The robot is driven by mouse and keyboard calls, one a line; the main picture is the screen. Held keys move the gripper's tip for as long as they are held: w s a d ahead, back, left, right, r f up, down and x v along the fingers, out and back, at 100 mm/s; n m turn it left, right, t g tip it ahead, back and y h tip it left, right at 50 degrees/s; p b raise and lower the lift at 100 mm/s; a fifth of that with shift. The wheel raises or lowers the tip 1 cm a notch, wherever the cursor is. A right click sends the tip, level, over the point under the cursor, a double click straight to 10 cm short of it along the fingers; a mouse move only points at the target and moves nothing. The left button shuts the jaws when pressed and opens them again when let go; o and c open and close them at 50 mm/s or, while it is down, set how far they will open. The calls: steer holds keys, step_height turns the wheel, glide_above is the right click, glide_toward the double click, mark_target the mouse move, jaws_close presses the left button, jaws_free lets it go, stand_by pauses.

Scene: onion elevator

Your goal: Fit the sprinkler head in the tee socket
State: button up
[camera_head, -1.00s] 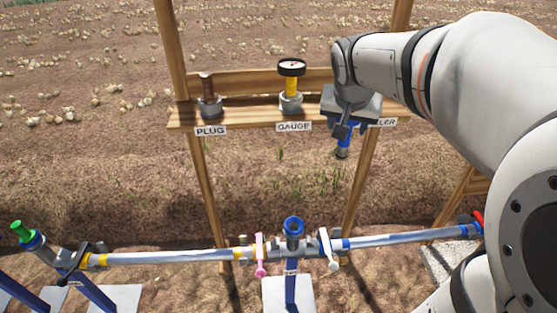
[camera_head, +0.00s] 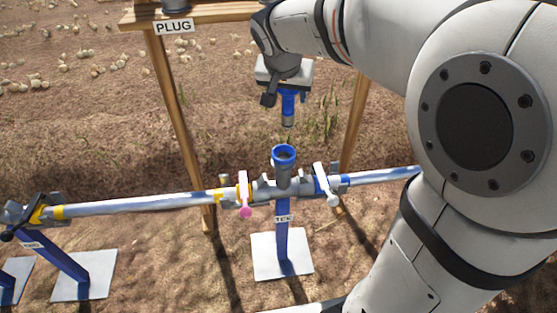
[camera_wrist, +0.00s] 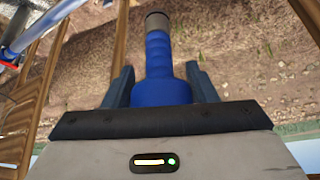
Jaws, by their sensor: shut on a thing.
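My gripper (camera_head: 286,88) is shut on the blue sprinkler head (camera_head: 288,107) and holds it upright, its grey tip pointing down. In the wrist view the blue body of the sprinkler head (camera_wrist: 158,55) shows between my two dark fingers (camera_wrist: 160,88), its grey end away from the gripper. The tee socket (camera_head: 284,155) is a blue-rimmed opening facing up on the pipe, with a post marked TEE below it. The sprinkler head hangs a little above the tee socket, apart from it, and looks nearly in line in the head view. The depth offset is hard to tell.
The pipe (camera_head: 130,205) runs across, with a pink-handled clamp (camera_head: 244,195) left of the tee and a white-handled clamp (camera_head: 326,184) right of it. A wooden rack with a PLUG label (camera_head: 174,27) stands behind. Open soil lies around.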

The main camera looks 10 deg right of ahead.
steer(key=f, duration=0.1)
steer(key=f+b, duration=0.1)
steer(key=shift+w+a+f, duration=0.15)
steer(key=shift+a+f, duration=0.15)
steer(key=shift+a, duration=0.1)
step_height(320, 180, down, 9)
steer(key=b, duration=0.4)
steer(key=shift+f, duration=0.2)
steer(key=shift+f+b, duration=0.35)
steer(key=o, duration=1.2)
steer(key=shift+c, duration=0.2)
steer(key=shift+r, duration=0.1)
